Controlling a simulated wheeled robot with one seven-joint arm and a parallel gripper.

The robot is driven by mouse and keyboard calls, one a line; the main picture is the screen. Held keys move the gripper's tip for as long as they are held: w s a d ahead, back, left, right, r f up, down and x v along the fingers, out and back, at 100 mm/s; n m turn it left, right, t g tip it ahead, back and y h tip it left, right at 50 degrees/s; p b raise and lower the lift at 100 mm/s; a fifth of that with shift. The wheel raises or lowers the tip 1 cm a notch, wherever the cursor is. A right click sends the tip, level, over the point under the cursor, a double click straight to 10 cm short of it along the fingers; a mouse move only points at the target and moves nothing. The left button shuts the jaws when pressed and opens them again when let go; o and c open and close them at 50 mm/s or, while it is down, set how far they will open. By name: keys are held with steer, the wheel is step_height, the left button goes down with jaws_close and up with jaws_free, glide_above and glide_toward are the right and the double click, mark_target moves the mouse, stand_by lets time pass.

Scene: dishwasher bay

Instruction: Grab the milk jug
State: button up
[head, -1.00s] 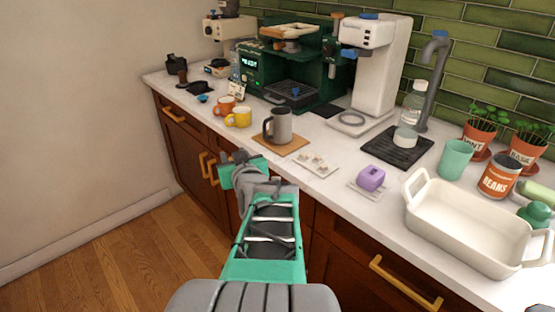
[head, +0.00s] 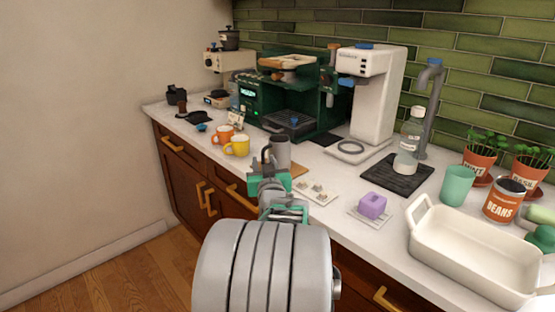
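The milk jug is a grey metal pitcher (head: 282,151) standing upright on a small wooden board (head: 299,169) near the counter's front edge. Its dark handle faces left. My gripper (head: 267,172), grey and green, is right in front of the jug's lower left side and hides part of the jug's base and the board. Whether the fingers touch the jug or are around its handle cannot be told. The finger opening is too small and covered to make out.
Orange (head: 222,134) and yellow (head: 237,146) cups stand left of the jug. A green espresso machine (head: 262,97) is behind it. A card with small pieces (head: 316,192) and a purple block (head: 372,205) lie right, then a white baking dish (head: 468,265).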

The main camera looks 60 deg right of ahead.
jaws_close()
stand_by(1.1)
